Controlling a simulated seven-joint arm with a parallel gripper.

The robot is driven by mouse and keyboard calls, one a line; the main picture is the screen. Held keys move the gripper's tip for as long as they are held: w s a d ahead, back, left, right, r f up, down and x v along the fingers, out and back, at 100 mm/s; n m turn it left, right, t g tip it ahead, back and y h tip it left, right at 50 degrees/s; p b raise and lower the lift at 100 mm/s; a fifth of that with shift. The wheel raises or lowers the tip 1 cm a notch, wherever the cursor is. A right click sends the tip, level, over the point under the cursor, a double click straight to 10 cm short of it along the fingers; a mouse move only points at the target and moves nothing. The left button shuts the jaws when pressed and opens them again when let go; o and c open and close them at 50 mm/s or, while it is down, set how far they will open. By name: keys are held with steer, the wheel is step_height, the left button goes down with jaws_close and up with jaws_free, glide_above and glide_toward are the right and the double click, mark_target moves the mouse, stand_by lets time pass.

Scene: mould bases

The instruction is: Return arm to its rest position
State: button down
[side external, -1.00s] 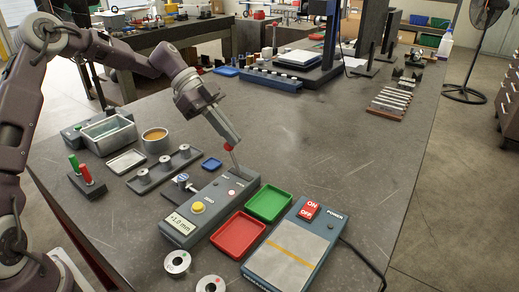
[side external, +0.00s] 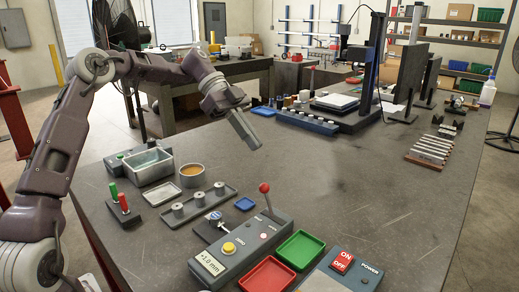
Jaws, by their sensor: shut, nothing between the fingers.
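My gripper (side external: 255,143) is shut and empty, held in the air over the worktable (side external: 330,180). It points down and to the right, above and behind the grey control box (side external: 238,250). The box carries a lever with a red knob (side external: 264,187), a yellow button (side external: 229,248) and a display reading +1.0 mm. The lever stands up, leaning slightly left, and my gripper is apart from it. My arm reaches in from the left side.
Green (side external: 299,250) and red (side external: 267,275) trays lie beside the box, near an ON/OFF power unit (side external: 343,264). A row of cylinders on a rail (side external: 198,207), a metal bin (side external: 148,165) and a brown-filled cup (side external: 192,174) stand left. The table's middle right is clear.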

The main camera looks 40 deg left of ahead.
stand_by(0.4)
steer(key=s+d+r+n+y, duration=0.2)
steer(key=s+d+n+y, duration=0.45)
steer(key=s, duration=0.65)
steer(key=s+f+n+t+y, duration=0.1)
steer(key=s+n, duration=0.3)
steer(key=s, duration=0.5)
steer(key=s+a+f+n+t+y, duration=0.1)
steer(key=s+n+t, duration=0.3)
steer(key=s, duration=0.5)
steer(key=shift+a+f+n+y, duration=0.25)
steer(key=shift+f+n+y, duration=0.3)
steer(key=shift+n, duration=0.2)
